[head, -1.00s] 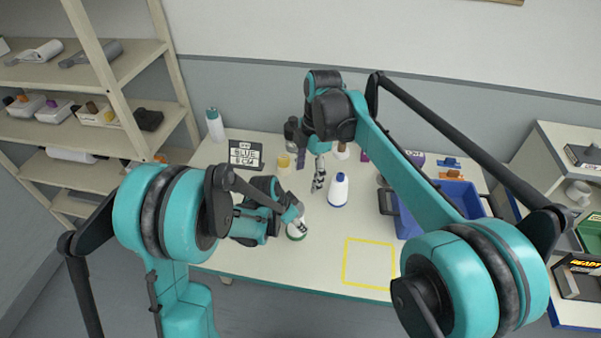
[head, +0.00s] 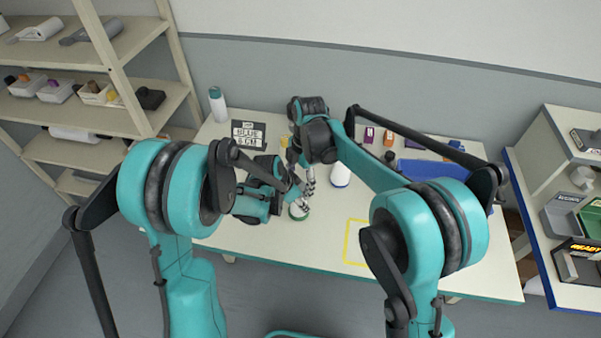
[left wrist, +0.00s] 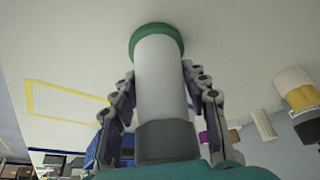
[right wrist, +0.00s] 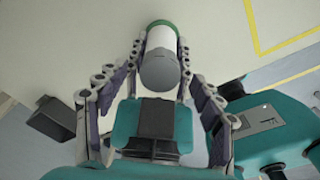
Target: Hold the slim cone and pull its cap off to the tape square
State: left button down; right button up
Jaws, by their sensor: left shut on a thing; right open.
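The slim cone (head: 298,212) stands on the table, white with a green base ring. My left gripper (left wrist: 160,75) is shut on its white body. A grey cap (right wrist: 160,72) sits on the cone's top; it also shows in the left wrist view (left wrist: 166,140). My right gripper (right wrist: 158,58) is open, with its fingers on either side of the capped top; contact cannot be told. The yellow tape square (head: 346,245) lies to the cone's right, partly hidden by my right arm. Its visible part is empty.
A wider white cone (head: 341,174) stands behind and right of the slim one. A blue bin (head: 432,169) is at the back right, partly behind my right arm. A dark sign (head: 248,134) and a white bottle (head: 217,103) stand at the back left.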

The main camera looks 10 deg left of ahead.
aim_at(299, 186)
jog(key=shift+f, duration=0.25)
jog(key=c, duration=1.4)
jog(key=shift+r, duration=2.05)
grip_shut()
jog(key=o, duration=1)
grip_release()
